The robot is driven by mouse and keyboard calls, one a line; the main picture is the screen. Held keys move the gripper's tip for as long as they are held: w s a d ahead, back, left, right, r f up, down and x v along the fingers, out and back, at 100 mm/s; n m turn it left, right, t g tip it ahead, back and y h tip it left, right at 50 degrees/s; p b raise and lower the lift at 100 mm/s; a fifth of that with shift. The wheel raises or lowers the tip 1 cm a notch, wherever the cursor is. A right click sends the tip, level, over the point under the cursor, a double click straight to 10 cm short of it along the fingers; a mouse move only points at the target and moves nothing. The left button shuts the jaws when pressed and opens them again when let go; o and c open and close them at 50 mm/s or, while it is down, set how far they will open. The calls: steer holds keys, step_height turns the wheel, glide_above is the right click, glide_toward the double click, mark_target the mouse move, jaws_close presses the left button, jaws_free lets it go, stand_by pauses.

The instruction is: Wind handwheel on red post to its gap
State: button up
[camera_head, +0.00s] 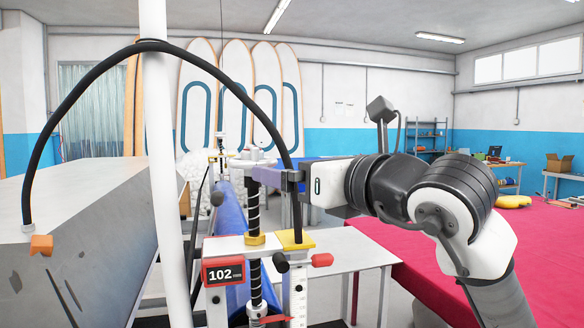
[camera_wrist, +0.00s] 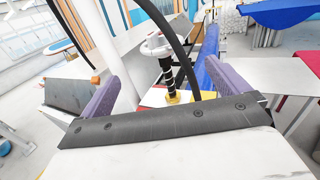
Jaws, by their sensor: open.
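The near post has a red readout (camera_head: 223,273) showing 102 and a white scale (camera_head: 298,300) with a red pointer near its foot. A black threaded screw (camera_head: 253,215) rises through a brass nut to a pale handwheel (camera_head: 252,160). The handwheel also shows in the wrist view (camera_wrist: 163,42), ahead of and between my fingers. My gripper (camera_head: 264,176) is open, its purple fingers level with the handwheel's underside. In the wrist view my gripper (camera_wrist: 163,78) has nothing clasped. I cannot tell whether a finger touches the wheel or screw.
A black hose (camera_head: 95,75) arches past a white pole (camera_head: 165,170) and down beside the screw, crossing between my fingers in the wrist view. A blue roll (camera_head: 232,210) lies behind. A grey table (camera_head: 355,255) and red-covered table (camera_head: 450,240) stand right.

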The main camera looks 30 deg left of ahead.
mark_target(252, 163)
steer(key=p+x, duration=0.5)
steer(key=x, duration=0.7)
steer(key=shift+w+a+r, duration=0.15)
steer(key=shift+w+a, duration=0.1)
steer(key=shift+w+a+p, duration=0.2)
steer(key=shift+a+p, duration=0.15)
steer(key=shift+a, duration=0.25)
steer(key=shift+c, duration=0.4)
steer(key=c, duration=0.9)
steer(key=shift+o, duration=0.2)
steer(key=shift+t, duration=0.3)
steer(key=shift+f+m+t+b, duration=0.3)
steer(key=shift+b, duration=0.55)
